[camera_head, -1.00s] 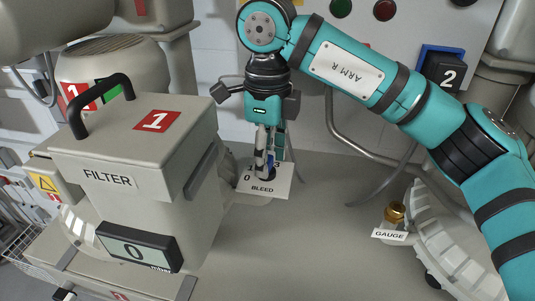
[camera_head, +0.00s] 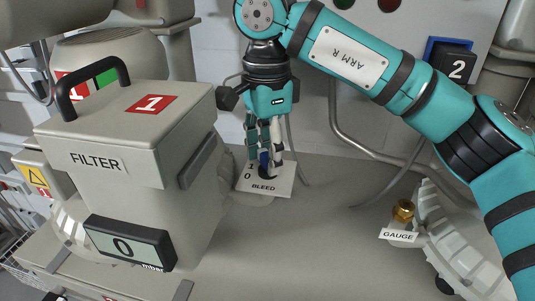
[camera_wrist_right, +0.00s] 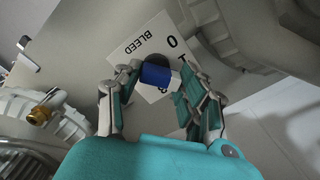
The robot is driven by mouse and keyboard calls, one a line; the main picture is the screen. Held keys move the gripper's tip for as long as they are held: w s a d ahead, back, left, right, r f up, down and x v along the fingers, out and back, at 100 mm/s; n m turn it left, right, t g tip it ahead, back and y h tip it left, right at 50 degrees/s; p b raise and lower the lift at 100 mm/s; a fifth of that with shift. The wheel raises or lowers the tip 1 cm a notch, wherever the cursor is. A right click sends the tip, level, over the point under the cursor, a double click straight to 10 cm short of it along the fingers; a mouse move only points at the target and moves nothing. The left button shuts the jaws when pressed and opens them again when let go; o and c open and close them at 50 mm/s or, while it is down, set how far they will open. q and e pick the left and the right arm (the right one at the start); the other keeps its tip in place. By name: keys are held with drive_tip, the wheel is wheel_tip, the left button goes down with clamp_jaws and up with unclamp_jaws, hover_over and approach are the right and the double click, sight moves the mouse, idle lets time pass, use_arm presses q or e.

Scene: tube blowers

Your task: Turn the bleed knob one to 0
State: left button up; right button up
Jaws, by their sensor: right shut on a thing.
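The bleed knob (camera_head: 264,158) is a blue grip on a dark round base, standing on a white plate marked BLEED (camera_head: 280,188). My right gripper (camera_head: 266,156) reaches down from above, with its fingers around the knob. In the right wrist view the blue knob (camera_wrist_right: 156,75) sits between the fingers of the gripper (camera_wrist_right: 158,79), which is shut on it. The knob's exact setting cannot be read. My left gripper is out of view.
A grey filter box (camera_head: 130,150) with a black handle (camera_head: 92,88) and a display reading 0 (camera_head: 130,245) stands close left of my right gripper. A brass gauge fitting (camera_head: 403,211) is at the right. The grey surface between is clear.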

sight(265, 155)
drive_tip(key=n, duration=0.5)
drive_tip(key=shift+a+n, duration=0.1)
drive_tip(key=shift+n, duration=0.3)
idle(0.4)
drive_tip(key=o, duration=1.2)
drive_tip(key=shift+c, duration=0.2)
wheel_tip(265, 155, up, 12)
